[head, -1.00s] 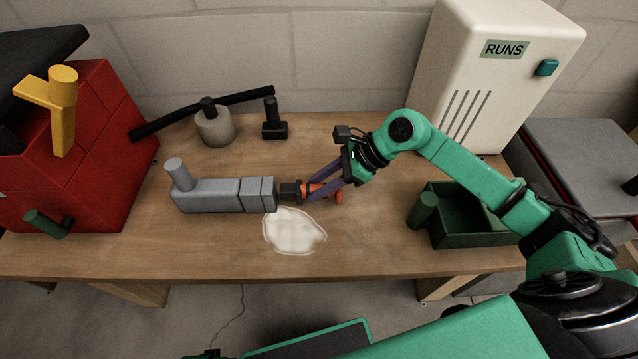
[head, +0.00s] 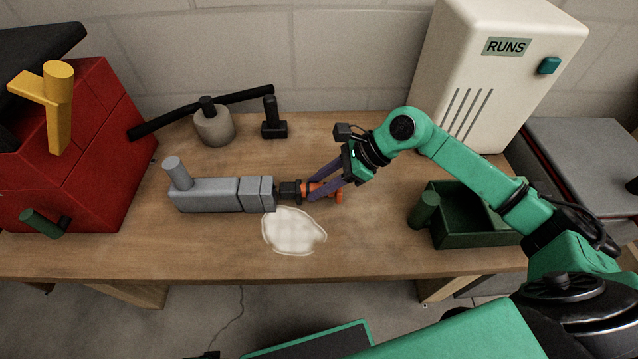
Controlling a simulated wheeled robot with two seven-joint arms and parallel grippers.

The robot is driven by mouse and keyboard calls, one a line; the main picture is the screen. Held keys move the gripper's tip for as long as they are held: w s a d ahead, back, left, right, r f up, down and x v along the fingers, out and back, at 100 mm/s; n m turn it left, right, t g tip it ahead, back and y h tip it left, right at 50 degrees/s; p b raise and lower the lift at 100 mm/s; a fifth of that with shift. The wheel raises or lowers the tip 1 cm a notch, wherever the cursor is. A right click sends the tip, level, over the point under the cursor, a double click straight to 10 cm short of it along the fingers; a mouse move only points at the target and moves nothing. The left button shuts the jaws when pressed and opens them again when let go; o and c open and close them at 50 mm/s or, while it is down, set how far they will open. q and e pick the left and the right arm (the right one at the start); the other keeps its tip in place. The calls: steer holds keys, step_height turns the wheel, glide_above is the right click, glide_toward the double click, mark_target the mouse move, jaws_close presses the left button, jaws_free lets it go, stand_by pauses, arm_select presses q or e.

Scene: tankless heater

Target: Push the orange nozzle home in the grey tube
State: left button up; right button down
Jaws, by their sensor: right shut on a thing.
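The grey tube (head: 208,195) lies on the wooden table, left of centre, with a short grey stub standing up at its left end. The orange nozzle (head: 335,190) is in line with the tube on its right side. Its black front part (head: 290,190) meets the tube's right end; how deep it sits inside cannot be seen. My right gripper (head: 313,190) is shut on the orange nozzle, its purple fingers hiding part of it. My left gripper is not in view.
A white patch (head: 294,232) lies on the table just below the nozzle. A green tray (head: 470,240) is at the right, a red box (head: 105,140) at the left. A grey cylinder with a black lever (head: 214,126) and a white cabinet (head: 480,60) stand behind.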

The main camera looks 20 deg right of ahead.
mark_target(300, 186)
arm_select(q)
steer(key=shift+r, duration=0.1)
arm_select(e)
steer(key=shift+w+a, duration=0.25)
steer(key=shift+a, duration=0.65)
steer(key=shift+w+a, duration=0.2)
steer(key=shift+a, duration=0.65)
steer(key=shift+c, duration=2.2)
jaws_free()
steer(key=shift+d+r, duration=0.2)
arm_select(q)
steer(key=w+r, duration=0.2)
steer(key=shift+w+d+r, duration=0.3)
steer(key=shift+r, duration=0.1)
arm_select(e)
steer(key=v, duration=1.4)
steer(key=shift+r, duration=0.15)
